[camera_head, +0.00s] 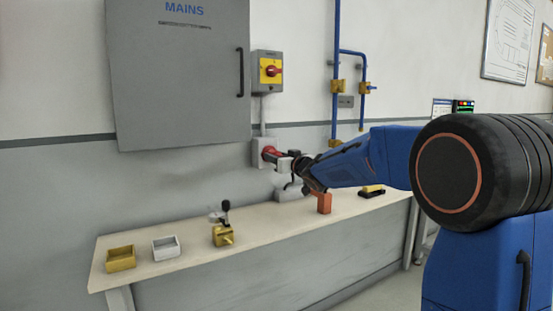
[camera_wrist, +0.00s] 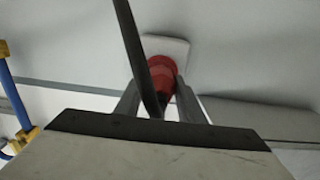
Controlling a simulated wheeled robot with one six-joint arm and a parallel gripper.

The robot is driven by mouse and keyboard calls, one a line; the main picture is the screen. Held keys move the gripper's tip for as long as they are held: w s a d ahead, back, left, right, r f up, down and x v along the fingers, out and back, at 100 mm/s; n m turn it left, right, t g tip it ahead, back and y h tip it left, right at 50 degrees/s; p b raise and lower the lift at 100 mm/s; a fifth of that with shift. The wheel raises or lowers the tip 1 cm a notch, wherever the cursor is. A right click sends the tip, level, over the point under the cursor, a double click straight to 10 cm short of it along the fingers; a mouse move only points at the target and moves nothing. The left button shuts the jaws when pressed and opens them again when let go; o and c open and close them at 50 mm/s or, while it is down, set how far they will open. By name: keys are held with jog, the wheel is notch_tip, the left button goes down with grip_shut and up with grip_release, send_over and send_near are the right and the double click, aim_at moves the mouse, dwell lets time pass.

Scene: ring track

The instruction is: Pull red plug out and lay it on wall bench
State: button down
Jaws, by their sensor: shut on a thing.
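The red plug (camera_head: 270,152) is at the socket (camera_head: 257,153) on the wall, below the yellow and grey switch box. In the wrist view the red plug (camera_wrist: 160,75) sits between my two fingers, against the pale socket plate (camera_wrist: 168,46). My gripper (camera_head: 284,161) is shut on the plug. A dark cable-like strip crosses in front of the plug in the wrist view and hides part of it. The wall bench (camera_head: 160,258) runs along the wall below, with a pale top.
Blue pipes (camera_head: 337,70) rise on the right of the switch box (camera_head: 267,70). Bare bench top shows between the items.

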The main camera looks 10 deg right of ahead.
jog(key=shift+v, duration=3)
